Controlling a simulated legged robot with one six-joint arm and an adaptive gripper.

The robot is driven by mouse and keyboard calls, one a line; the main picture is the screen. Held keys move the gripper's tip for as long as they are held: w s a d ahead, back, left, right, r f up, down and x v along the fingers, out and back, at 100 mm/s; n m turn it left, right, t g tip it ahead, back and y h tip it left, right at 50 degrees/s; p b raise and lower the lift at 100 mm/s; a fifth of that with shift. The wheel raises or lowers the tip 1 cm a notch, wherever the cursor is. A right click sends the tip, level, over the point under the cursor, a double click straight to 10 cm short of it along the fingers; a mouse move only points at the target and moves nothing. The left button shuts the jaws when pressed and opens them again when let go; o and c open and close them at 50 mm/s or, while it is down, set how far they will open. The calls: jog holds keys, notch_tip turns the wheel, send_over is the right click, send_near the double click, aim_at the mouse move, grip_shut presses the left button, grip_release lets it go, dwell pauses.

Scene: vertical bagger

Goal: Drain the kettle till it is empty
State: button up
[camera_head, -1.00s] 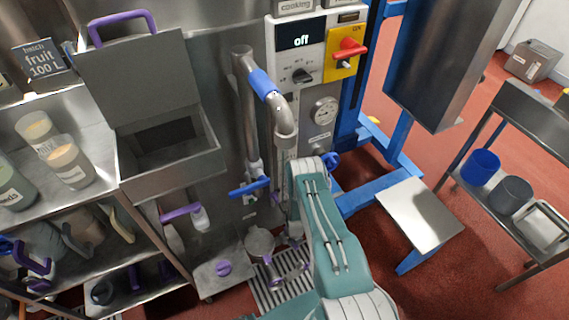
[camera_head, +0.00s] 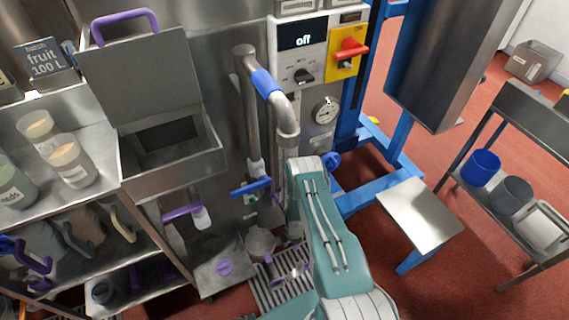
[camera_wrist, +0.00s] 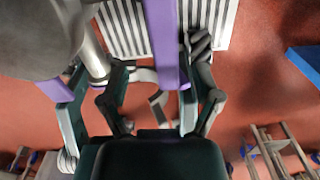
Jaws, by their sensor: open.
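A grey metal outlet (camera_head: 262,243) with a purple lever (camera_head: 274,270) sits low in the head view, above a floor grate. I cannot make out a whole kettle or what is in it. In the wrist view, a purple bar (camera_wrist: 163,45) runs between the spread fingers of my gripper (camera_wrist: 158,75), apparently the lever. The fingers are open, and contact with the bar cannot be told. A grey rounded metal body (camera_wrist: 40,35) fills the upper left of that view. In the head view, my arm hides most of the gripper.
A slatted floor grate (camera_head: 280,291) lies beneath the outlet. A control panel (camera_head: 305,60) reads "off". A pipe with a blue lever (camera_head: 250,188) stands behind the outlet. Shelves (camera_head: 70,180) crowd the left; a low metal step (camera_head: 420,213) stands right, with red floor around it.

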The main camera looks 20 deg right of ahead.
jog(key=shift+w+d+r, duration=0.1)
jog(key=shift+d+r, duration=0.05)
jog(key=shift+r, duration=2.25)
jog(key=shift+r, duration=0.1)
notch_tip(320, 180, up, 12)
